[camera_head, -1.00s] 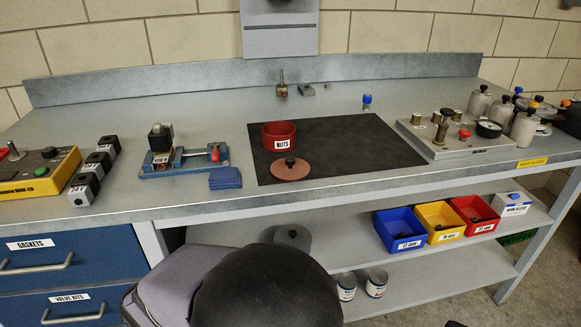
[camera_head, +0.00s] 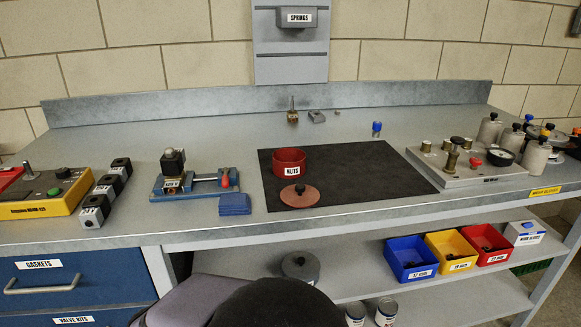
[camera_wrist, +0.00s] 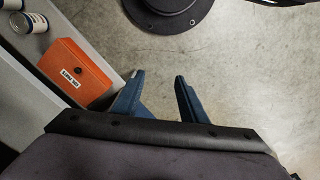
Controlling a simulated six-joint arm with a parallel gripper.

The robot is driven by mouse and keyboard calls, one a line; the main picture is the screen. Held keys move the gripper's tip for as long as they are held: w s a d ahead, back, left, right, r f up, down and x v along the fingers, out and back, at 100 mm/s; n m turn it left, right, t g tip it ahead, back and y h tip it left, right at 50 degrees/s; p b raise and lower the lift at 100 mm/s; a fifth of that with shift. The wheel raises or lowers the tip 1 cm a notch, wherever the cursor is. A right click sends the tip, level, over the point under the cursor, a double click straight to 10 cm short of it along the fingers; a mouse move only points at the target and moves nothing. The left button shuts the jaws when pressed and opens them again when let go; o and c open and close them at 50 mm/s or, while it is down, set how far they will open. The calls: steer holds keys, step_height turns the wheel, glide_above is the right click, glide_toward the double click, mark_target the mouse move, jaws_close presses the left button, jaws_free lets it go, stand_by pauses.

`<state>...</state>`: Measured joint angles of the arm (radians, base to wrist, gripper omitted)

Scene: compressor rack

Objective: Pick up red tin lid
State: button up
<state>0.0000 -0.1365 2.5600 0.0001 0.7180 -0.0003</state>
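The red tin lid (camera_head: 299,198) is a flat, dull-red disc with a black knob. It lies on the black mat (camera_head: 370,185) near its front edge, just in front of the red tin (camera_head: 277,161) labelled NUTS. The tin stands upright with its top open. My gripper (camera_wrist: 159,76) shows in the wrist view with its two blue fingers apart and nothing between them. It points down over the concrete floor, away from the lid. In the head view the fingers are hidden; only dark parts of my arm show at the bottom.
A blue clamp fixture (camera_head: 190,185) and blue block (camera_head: 234,204) stand left of the mat. A gauge plate (camera_head: 480,180) stands right. Coloured bins (camera_head: 408,265) sit on the shelf below. The wrist view shows an orange box (camera_wrist: 75,72) and cans. The mat's right half is clear.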

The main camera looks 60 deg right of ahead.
steer(key=shift+r, duration=0.1)
steer(key=s+d+r+m+g+p, duration=0.1)
steer(key=s+d+r+m+p, duration=0.1)
steer(key=d+r+p, duration=0.7)
steer(key=s+d+r+m+p, duration=0.2)
steer(key=r+m+p, duration=0.1)
steer(key=r+p, duration=1.1)
steer(key=s+d+r+m+g+p, duration=0.1)
steer(key=s+d+r+m+p, duration=0.1)
steer(key=d+r+p, duration=0.9)
steer(key=w+d+r+m+t+h+p, duration=0.1)
steer(key=w+d+m+h+p, duration=0.1)
steer(key=d+m, duration=0.3)
steer(key=w+d+r+m+t+h+p, duration=0.1)
steer(key=w+d+r+m+h+p, duration=0.1)
steer(key=w+d+m+p, duration=0.3)
steer(key=shift+w+d+r+m+h, duration=0.25)
steer(key=shift+d+m, duration=0.25)
steer(key=shift+d, duration=0.4)
steer(key=shift+s, duration=0.1)
